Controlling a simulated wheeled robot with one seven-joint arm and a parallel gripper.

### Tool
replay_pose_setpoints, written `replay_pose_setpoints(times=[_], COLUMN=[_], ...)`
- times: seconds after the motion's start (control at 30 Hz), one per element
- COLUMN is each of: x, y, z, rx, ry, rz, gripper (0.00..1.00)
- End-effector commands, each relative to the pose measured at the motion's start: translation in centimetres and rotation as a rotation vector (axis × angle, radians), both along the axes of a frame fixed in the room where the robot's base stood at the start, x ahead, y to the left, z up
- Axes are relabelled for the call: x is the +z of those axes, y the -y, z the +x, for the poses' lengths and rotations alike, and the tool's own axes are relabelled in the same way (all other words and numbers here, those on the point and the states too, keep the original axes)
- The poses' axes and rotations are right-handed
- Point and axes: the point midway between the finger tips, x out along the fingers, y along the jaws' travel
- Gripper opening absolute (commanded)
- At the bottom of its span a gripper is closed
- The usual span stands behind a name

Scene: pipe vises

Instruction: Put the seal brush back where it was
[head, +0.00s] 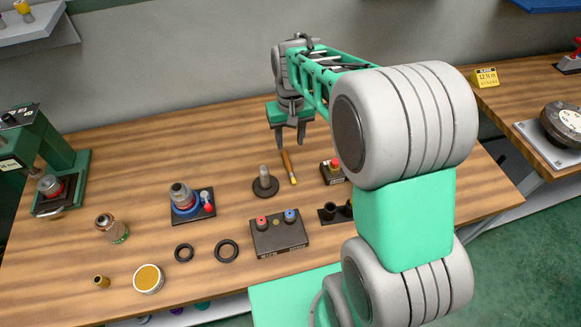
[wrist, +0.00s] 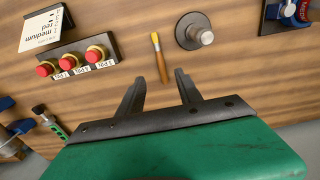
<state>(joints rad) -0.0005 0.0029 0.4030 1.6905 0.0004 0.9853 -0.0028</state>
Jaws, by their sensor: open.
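The seal brush (head: 287,163), with a brown wooden handle and a yellow tip, lies on the wooden bench near the back middle. In the head view its yellow tip points to the front. It also shows in the wrist view (wrist: 160,58), tip away from my gripper. My gripper (head: 289,140) is open and empty above the bench, just behind the brush. In the wrist view the two fingers of my gripper (wrist: 161,78) stand apart, on either side of the line of the handle's end. No marked place for the brush can be made out.
A grey post on a dark round base (head: 265,182) stands close left of the brush. A block with red-topped brass knobs (wrist: 75,63) and a lettered card (wrist: 45,28) are on its other side. A dark box (head: 279,234) stands in front. My arm hides the bench's right part.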

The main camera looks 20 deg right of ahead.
Motion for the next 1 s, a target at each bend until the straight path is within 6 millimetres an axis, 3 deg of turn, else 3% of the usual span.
replay_pose_setpoints(times=[0.03,0.1,0.47,0.6,0.87,1.0], x=[-2.3,-3.8,-8.6,-11.2,-12.2,-12.2], y=[0.1,0.2,0.1,0.0,0.0,0.0], z=[1.0,1.9,2.0,2.0,2.1,2.1], rx=[-0.001,-0.001,-0.002,-0.003,-0.002,-0.002], ry=[-0.031,-0.053,-0.067,-0.064,-0.059,-0.059], rz=[0.0,0.0,0.0,0.0,0.0,0.0], gripper=[0.42,0.42,0.42,0.42,0.42,0.33])
